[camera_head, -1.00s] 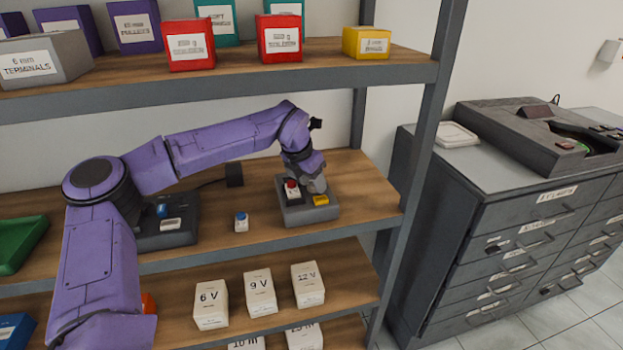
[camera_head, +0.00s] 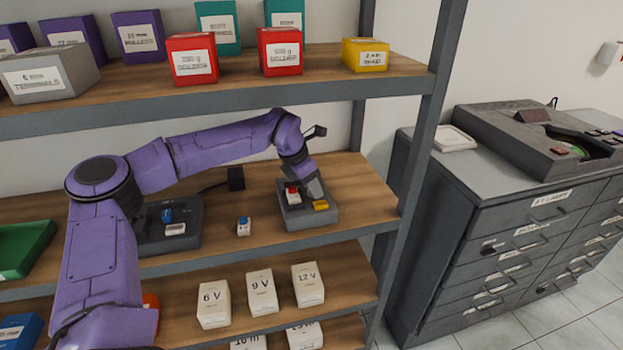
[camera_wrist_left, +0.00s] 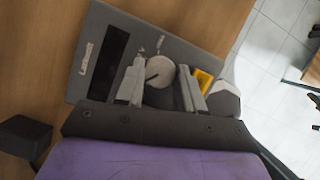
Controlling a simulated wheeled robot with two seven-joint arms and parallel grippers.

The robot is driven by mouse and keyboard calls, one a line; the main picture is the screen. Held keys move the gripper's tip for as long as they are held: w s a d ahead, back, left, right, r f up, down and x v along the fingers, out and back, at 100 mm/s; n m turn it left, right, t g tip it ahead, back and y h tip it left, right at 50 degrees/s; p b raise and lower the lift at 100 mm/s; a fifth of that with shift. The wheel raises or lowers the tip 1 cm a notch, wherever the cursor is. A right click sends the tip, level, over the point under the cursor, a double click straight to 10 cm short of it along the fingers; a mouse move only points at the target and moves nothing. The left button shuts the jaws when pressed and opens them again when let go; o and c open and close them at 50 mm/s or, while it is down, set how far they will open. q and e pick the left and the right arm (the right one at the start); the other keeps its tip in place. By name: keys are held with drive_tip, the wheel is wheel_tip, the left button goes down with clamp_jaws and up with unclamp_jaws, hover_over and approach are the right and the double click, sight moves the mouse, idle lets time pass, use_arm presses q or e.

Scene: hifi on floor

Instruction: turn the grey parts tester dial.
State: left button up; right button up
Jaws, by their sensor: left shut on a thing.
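The grey parts tester (camera_head: 290,222) sits on the middle shelf near its right end. In the left wrist view its grey body (camera_wrist_left: 185,50) shows a black window and a white label. Its pale round dial (camera_wrist_left: 159,71) has a dark pointer line on its face. My left gripper (camera_head: 315,192) reaches down onto the tester from above. In the left wrist view its two fingers (camera_wrist_left: 160,88) stand on either side of the dial and are shut on it. In the head view the gripper hides the dial. My right gripper is not in view.
A red-topped white piece (camera_head: 293,197) and a yellow piece (camera_head: 320,205) are on the tester. A blue-topped white piece (camera_head: 244,226) stands to its left, then a dark device with a blue knob (camera_head: 167,215). The upper shelf (camera_head: 230,96) with boxes is above. A drawer cabinet (camera_head: 500,220) stands right.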

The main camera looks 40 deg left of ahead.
use_arm(q)
drive_tip(key=shift+a+r+m+g+h+p, duration=0.15)
drive_tip(key=shift+m+g+h+p, duration=0.25)
drive_tip(key=shift+m+p, duration=0.55)
drive_tip(key=shift+w+m+g+h, duration=0.1)
drive_tip(key=shift+m+g+h, duration=0.2)
drive_tip(key=shift+m, duration=1.15)
drive_tip(key=shift+p, duration=0.3)
drive_tip(key=o, duration=0.8)
drive_tip(key=shift+c, duration=0.2)
